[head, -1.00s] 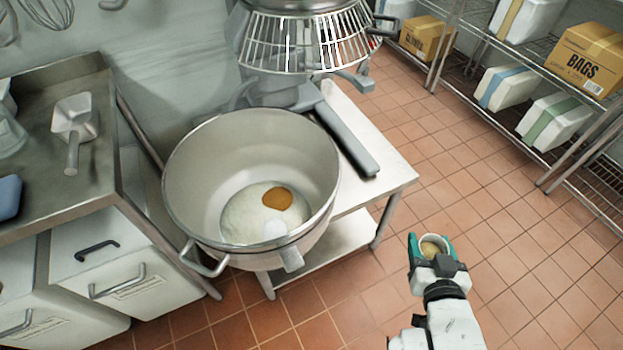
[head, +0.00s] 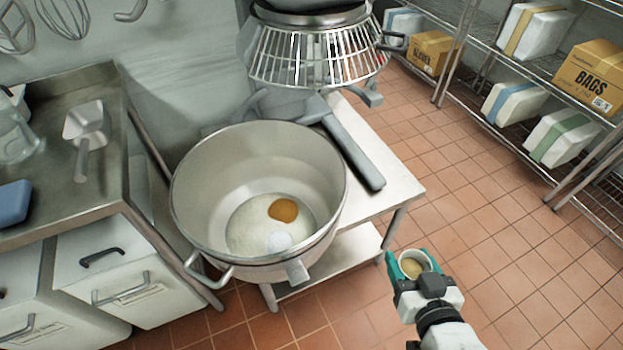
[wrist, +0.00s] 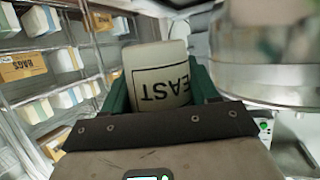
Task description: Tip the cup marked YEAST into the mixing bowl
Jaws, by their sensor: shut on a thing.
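The mixing bowl (head: 195,180) is a large steel bowl at the centre of the head view. In it lie white flour, a round amber patch and a small white heap. My gripper (head: 413,263) is shut on the YEAST cup (head: 428,256), to the right of the bowl and apart from it. The cup looks upright, with tan grains showing inside. In the wrist view the pale cup (wrist: 158,75) sits between the green fingers, its label upside down and partly hidden, reading "EAST". The bowl's steel side (wrist: 265,70) shows at right there.
The mixer's wire guard (head: 315,55) hangs above and behind the bowl. A steel table (head: 395,195) stands under it. A counter with a scoop (head: 85,130) is at left. Shelves with boxes (head: 590,75) are at back right. Tiled floor is open at right.

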